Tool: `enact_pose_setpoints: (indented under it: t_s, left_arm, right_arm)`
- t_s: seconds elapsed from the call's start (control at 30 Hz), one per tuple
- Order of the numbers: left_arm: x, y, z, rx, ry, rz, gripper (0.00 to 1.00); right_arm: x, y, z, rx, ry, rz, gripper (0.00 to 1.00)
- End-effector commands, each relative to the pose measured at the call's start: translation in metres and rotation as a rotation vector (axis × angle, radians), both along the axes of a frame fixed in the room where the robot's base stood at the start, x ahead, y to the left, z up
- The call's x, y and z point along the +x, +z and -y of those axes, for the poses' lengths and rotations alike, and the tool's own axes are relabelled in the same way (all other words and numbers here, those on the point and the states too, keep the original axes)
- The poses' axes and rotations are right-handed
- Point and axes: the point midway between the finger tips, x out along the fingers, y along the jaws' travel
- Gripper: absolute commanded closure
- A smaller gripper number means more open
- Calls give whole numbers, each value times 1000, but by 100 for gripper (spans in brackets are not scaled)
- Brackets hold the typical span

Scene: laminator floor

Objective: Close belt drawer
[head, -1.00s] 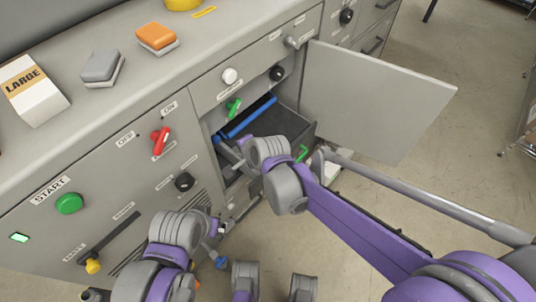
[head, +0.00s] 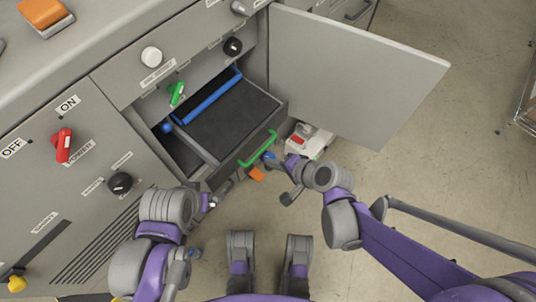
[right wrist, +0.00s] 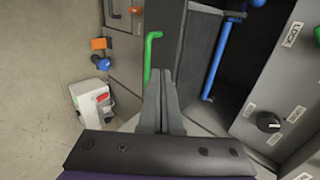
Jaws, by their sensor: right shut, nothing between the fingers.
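The belt drawer (head: 235,118) stands pulled out of the grey cabinet, with a black belt surface, a blue roller (head: 212,98) and a green handle (head: 258,150) on its front. The handle (right wrist: 150,50) and roller (right wrist: 217,60) also show in the right wrist view. My right gripper (head: 270,158) is at the drawer front, close to the handle's right end. Its fingers (right wrist: 163,78) are shut and empty beside the handle; I cannot tell whether they touch it. My left gripper (head: 215,199) is low in front of the cabinet, left of the drawer; its fingers are too small to read.
An open cabinet door (head: 350,75) stands to the right of the drawer. A white box with red (head: 312,140) is below, beyond the right gripper. Knobs and a green lever (head: 177,93) sit on the panel above.

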Motion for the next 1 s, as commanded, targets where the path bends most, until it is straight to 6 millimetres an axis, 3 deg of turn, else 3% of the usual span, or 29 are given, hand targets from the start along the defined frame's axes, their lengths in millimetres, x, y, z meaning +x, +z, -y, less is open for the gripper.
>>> enact_pose_setpoints:
  t_s: [0.4,0.7,1.0]
  left_arm:
    - [5,-37,0,0,0,-11,0]
    - [5,-40,0,0,0,-11,0]
    - [5,-40,0,0,0,-11,0]
  right_arm:
    - [40,-63,-52,0,3,-2,100]
    - [61,-58,-78,0,0,-2,100]
    - [62,-57,-80,0,-1,-1,100]
